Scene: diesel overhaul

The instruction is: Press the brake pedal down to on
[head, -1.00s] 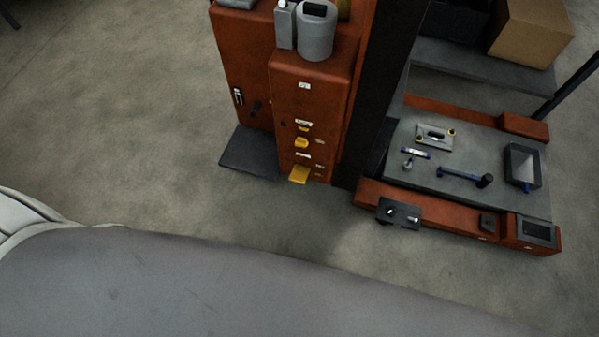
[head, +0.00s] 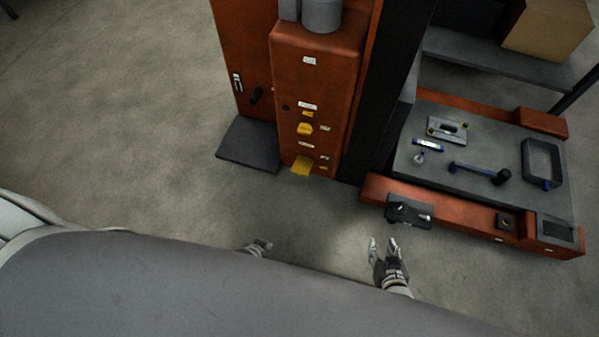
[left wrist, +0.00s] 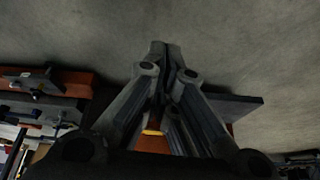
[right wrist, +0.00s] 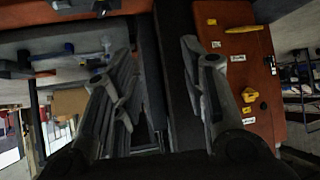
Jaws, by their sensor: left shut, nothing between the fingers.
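The brake pedal (head: 303,165) looks to be the yellow plate low on the front of the orange cabinet (head: 316,75). It also seems to show in the right wrist view as a yellow bar (right wrist: 243,29). In the left wrist view only a yellow edge (left wrist: 152,132) shows behind the fingers. My left gripper (head: 265,243) is shut and empty, low in front of the cabinet and apart from the pedal; its body partly hides it. In the left wrist view its fingertips (left wrist: 165,58) meet. My right gripper (head: 383,243) is open and empty, right of the pedal.
A yellow knob (head: 305,129) sits above the pedal. A dark plate (head: 249,146) lies at the cabinet's left foot. An orange-framed platform (head: 435,207) with tools stands at right. Bare floor (head: 150,180) lies in front and left.

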